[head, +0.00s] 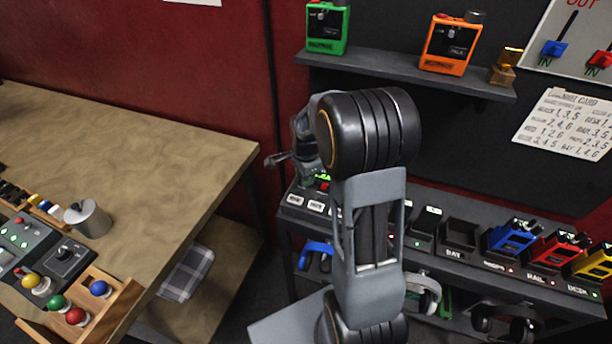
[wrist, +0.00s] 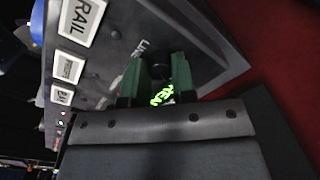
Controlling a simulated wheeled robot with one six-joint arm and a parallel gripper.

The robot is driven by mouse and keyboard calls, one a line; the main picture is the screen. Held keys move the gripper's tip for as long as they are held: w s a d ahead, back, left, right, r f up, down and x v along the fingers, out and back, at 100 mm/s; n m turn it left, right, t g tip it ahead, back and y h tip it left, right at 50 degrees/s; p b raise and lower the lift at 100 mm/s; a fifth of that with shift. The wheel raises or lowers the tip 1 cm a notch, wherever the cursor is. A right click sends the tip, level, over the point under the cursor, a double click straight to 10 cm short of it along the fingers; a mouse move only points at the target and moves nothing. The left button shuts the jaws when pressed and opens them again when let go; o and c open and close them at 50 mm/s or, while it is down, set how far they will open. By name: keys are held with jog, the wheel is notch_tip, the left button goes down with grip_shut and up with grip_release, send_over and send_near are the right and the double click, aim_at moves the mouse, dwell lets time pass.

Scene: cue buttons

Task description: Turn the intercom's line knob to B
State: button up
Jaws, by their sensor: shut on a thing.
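The intercom is a dark sloped panel at the left end of the back bench, with white labels (head: 295,199) along its front. In the wrist view its panel face (wrist: 110,75) shows close up, with a partly hidden "LINE" marking. My gripper (wrist: 160,78) has its dark green fingers shut on the dark line knob (wrist: 160,68) at the panel's end. The knob's pointer and the letters around it are hidden, so I cannot tell its setting. Green glowing letters (wrist: 162,95) show between the fingers. In the head view my arm hides the knob.
White labels such as "RAIL" (wrist: 82,17) and small lights line the panel. Right of my arm, blue (head: 512,237), red (head: 560,250) and yellow (head: 594,264) units stand in docks. A shelf (head: 400,72) holds green and orange radios above. A wooden table (head: 120,130) stands left.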

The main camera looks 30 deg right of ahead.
jog(key=shift+w, duration=0.1)
jog(key=o, duration=0.9)
jog(key=r, duration=1.4)
jog(key=shift+s+b, duration=0.3)
jog(key=shift+f, duration=0.1)
